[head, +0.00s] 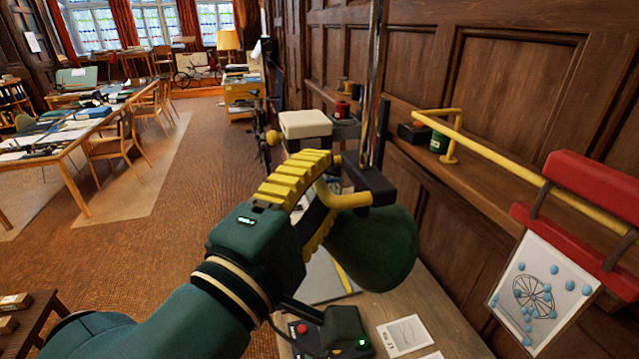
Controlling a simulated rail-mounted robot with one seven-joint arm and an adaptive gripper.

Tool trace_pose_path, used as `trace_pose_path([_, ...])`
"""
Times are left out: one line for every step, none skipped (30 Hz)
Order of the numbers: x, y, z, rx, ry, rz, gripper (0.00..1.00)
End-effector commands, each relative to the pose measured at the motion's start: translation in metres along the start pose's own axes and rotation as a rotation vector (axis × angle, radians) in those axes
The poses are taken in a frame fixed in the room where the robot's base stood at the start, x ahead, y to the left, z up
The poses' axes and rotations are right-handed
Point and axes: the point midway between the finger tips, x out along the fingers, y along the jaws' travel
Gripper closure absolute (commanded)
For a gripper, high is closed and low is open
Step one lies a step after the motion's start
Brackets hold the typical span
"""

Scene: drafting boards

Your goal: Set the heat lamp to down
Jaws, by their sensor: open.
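The heat lamp's dark green shade (385,252) hangs over the bench in the head view, beside my gripper. A black bracket (371,186) above the shade sits at a shiny vertical pole (373,80). A bent yellow handle (348,199) sticks out from the bracket to the left. My gripper (326,188) has yellow ribbed fingers and is open at the handle's left end. The handle's end lies by the fingers; I cannot tell whether they touch it. My gripper hides part of the shade.
A bench (430,318) below holds a black box with a red button (303,328) and white cards. At right, a yellow rail (510,162) and a red clamp (590,190) hold a dotted wheel drawing (540,292). A panelled wall stands behind. Open floor (190,230) lies left.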

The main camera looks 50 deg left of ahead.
Motion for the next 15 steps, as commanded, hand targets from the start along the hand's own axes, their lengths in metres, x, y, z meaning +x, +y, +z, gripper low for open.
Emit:
trace_pose_path([-0.002, 0.001, 0.000, 0.000, 0.000, 0.001, 0.59])
trace_pose_path([-0.003, 0.001, 0.000, 0.001, 0.001, 0.002, 0.59])
trace_pose_path([-0.007, 0.001, -0.001, 0.000, 0.002, 0.002, 0.59])
trace_pose_path([-0.011, 0.001, -0.001, 0.000, 0.002, 0.003, 0.59])
trace_pose_path([-0.017, 0.001, -0.001, 0.000, 0.002, 0.003, 0.59])
trace_pose_path([-0.025, 0.000, -0.001, 0.000, 0.004, 0.002, 0.59])
trace_pose_path([-0.032, 0.000, -0.001, 0.000, 0.004, 0.002, 0.59])
trace_pose_path([-0.040, 0.001, -0.002, 0.000, 0.004, 0.003, 0.59])
trace_pose_path([-0.050, 0.000, -0.002, 0.000, 0.005, 0.002, 0.59])
trace_pose_path([-0.058, 0.000, -0.002, 0.000, 0.006, 0.001, 0.59])
trace_pose_path([-0.066, 0.000, -0.002, 0.000, 0.006, 0.001, 0.59])
trace_pose_path([-0.076, 0.000, -0.002, 0.000, 0.007, 0.001, 0.59])
trace_pose_path([-0.083, 0.000, -0.002, 0.000, 0.006, 0.001, 0.59])
trace_pose_path([-0.090, 0.000, -0.002, 0.001, 0.006, 0.001, 0.59])
trace_pose_path([-0.097, -0.001, -0.002, 0.000, 0.006, -0.001, 0.59])
